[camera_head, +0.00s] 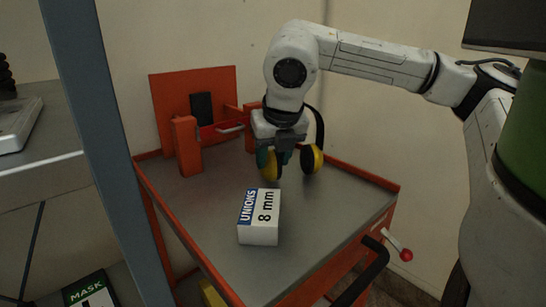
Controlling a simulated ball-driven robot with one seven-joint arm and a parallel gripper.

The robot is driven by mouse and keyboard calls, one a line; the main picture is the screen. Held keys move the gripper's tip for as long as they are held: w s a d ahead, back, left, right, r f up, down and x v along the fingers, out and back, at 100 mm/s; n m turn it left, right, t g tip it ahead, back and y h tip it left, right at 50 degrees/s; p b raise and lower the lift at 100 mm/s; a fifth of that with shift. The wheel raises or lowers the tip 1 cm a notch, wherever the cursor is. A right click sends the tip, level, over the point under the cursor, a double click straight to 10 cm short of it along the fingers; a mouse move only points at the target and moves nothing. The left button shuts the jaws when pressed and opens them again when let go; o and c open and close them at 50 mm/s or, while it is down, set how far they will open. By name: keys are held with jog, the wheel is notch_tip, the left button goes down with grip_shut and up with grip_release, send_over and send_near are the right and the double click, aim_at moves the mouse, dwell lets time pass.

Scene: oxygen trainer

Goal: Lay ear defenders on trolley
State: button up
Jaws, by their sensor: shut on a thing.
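The ear defenders, with yellow and black cups (312,160) and a dark headband, are in my gripper (283,158). My gripper points down and is shut on them, and it hides their middle part. They are over the back right part of the trolley (195,205), which has a grey top and an orange rim. I cannot tell whether the cups touch the top.
A white box (259,217) labelled "UNIONS 8 mm" stands on the trolley in front of the gripper. An orange fixture (187,145) stands at the back left. A blue-grey post (105,140) rises at left. The trolley's right front top is clear.

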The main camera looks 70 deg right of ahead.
jog(key=o, duration=1.2)
jog(key=p+v, duration=0.3)
jog(key=v, duration=0.9)
